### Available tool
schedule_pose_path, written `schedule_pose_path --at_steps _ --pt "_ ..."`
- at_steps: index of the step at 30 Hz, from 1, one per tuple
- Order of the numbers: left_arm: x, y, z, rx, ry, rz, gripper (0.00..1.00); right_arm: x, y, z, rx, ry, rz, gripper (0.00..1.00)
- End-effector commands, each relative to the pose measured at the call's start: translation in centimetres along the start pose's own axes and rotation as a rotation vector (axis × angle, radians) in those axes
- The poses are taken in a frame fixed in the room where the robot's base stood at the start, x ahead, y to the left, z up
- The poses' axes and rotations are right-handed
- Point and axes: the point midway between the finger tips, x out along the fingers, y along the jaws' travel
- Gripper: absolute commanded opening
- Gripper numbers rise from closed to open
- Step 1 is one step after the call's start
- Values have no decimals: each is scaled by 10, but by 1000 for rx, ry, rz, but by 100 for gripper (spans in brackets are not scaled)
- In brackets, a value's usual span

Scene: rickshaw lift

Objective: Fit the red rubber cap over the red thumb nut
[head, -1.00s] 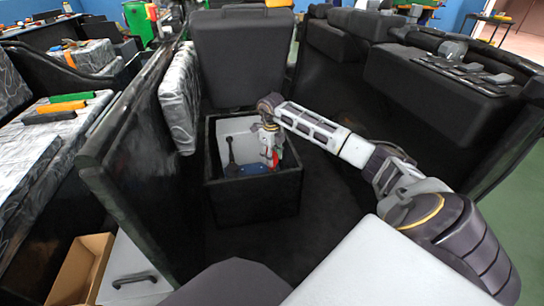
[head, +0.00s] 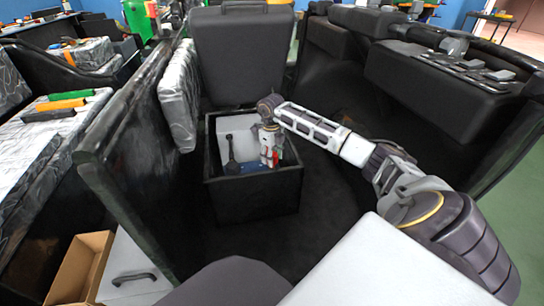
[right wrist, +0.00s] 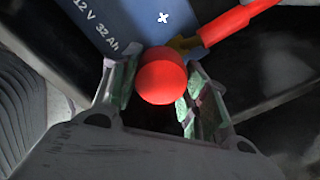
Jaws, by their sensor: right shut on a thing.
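In the right wrist view my right gripper (right wrist: 155,90) is shut on a round, smooth red rubber cap (right wrist: 163,75). The cap sits between the fingertips, over the edge of a blue battery (right wrist: 105,20) marked "12 V 32 Ah". No red thumb nut can be made out; it may be hidden under the cap. Whether the cap touches anything below is unclear. In the head view the right gripper (head: 270,158) points down into an open black box (head: 252,195), with the battery (head: 256,168) below it. My left gripper is not in view.
A red cable sleeve (right wrist: 238,20) with a brass-coloured end lies right beside the cap. In the box, a dark upright tool-like thing (head: 231,155) stands left of the gripper. The box walls close in around it. A black seat back (head: 243,60) rises behind.

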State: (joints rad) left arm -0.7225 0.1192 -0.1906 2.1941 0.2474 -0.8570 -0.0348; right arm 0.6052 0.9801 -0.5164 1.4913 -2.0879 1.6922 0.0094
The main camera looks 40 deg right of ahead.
Motion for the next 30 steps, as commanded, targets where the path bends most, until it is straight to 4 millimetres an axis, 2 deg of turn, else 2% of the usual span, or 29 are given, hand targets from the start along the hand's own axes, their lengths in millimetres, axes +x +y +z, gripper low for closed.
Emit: schedule_pose_path --at_steps 30 --pt "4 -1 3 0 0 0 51 12 0 0 0 1 0 28"
